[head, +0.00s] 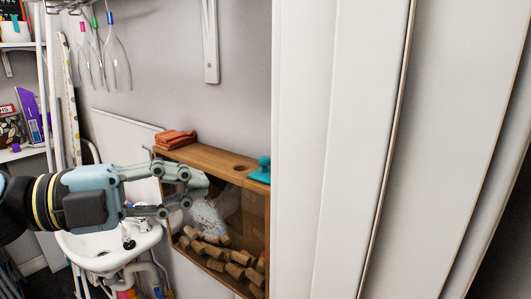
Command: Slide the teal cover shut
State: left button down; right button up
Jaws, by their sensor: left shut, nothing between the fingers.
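The teal cover (261,175) has a round knob and sits at the right end of the top of a wooden box (205,157). Its right part is cut off from sight by a white panel. A round hole in the box top lies uncovered just left of the cover. My left gripper (198,192) reaches in from the left, in front of the box and below the level of its top. It is shut and empty, to the left of the cover and apart from it. My right gripper is not in view.
Corks (213,253) lie behind the box's clear front. A folded orange cloth (174,139) rests on the box top's left end. A white sink (108,247) is below my arm. Large white panels (350,150) block the right side. The air above the box is clear.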

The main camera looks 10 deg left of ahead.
aim_at(258, 171)
pick_arm(q)
jog(key=w+d+p, duration=0.1)
jog(key=w+d, duration=0.1)
jog(key=w, duration=0.1)
jog(key=w+d+f+p, duration=0.1)
jog(key=w+d, duration=0.1)
jog(key=w, duration=0.1)
jog(key=w+d, duration=0.2)
jog(key=w, duration=0.1)
jog(key=shift+d+f+p, duration=0.15)
jog(key=shift+d+p, duration=0.15)
jog(key=shift+p, duration=0.1)
jog(key=shift+w+a+f, duration=0.1)
jog(key=shift+w+a, duration=0.05)
jog(key=shift+w, duration=0.05)
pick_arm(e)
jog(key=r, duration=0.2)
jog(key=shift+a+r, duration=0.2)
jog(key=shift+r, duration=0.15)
pick_arm(q)
jog(key=w+a, duration=0.2)
jog(key=a, duration=0.4)
jog(key=shift+w, duration=0.35)
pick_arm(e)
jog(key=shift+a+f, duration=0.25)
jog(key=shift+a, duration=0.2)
pick_arm(q)
jog(key=shift+a, duration=0.15)
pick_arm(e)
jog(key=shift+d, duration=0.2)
